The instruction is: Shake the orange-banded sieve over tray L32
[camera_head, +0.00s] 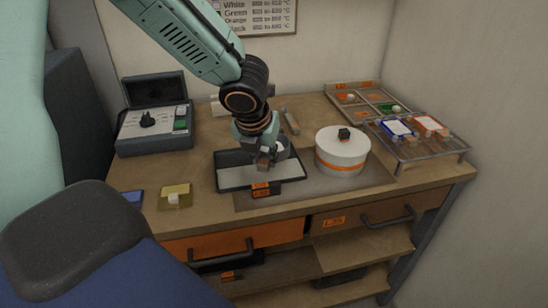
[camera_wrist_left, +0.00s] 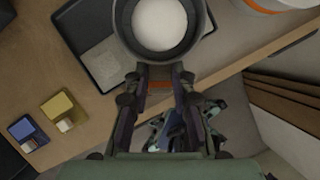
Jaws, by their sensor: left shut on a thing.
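My left gripper (camera_head: 265,160) reaches down over the dark rectangular tray (camera_head: 232,179) with a pale floor. An orange label is on the tray's front; its lettering is too small to read surely. In the left wrist view the gripper (camera_wrist_left: 160,82) is shut on the sieve's handle, where a bit of orange shows between the fingers. The sieve (camera_wrist_left: 118,18) is a dark round ring with white in it, above part of the tray (camera_wrist_left: 98,82). In the head view the gripper mostly hides the sieve. My right gripper is not in view.
A white round drum (camera_head: 343,152) with an orange band and a small dark block on top stands to the right. A wire rack (camera_head: 425,152) holds blue and orange packs. A control box (camera_head: 153,130) stands left. A yellow block (camera_head: 175,190) lies near the front left edge.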

